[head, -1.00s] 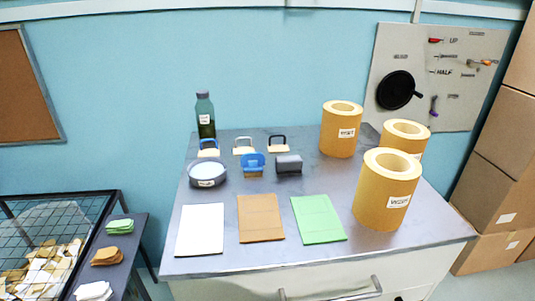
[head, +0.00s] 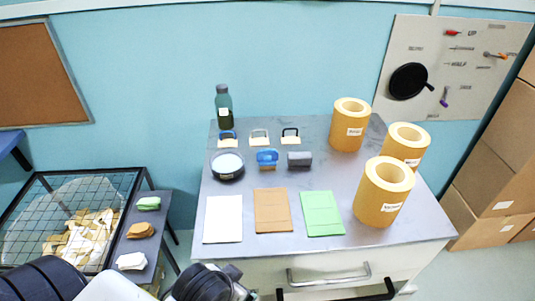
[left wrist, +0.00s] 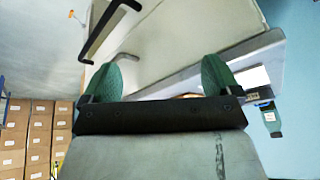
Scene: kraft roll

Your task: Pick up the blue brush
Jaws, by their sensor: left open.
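The blue brush (head: 267,155) stands on the grey bench top (head: 300,225). It has a broad blue upper part and a tan lower edge. It sits between the round dish (head: 227,166) and a dark grey block (head: 299,158), apart from both. My left arm comes in at the bottom of the head view, in front of the bench and well short of the brush. In the left wrist view, my left gripper (left wrist: 158,80) has its two green fingers spread with nothing between them. The brush cannot be made out there. My right gripper is out of view.
Behind the brush are three small loop-handled pieces (head: 259,137) and a green bottle (head: 224,108). Large yellow rolls (head: 383,193) stand to the right. White, brown (head: 272,211) and green sheets lie in front. A drawer handle (head: 328,275) projects from the bench front.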

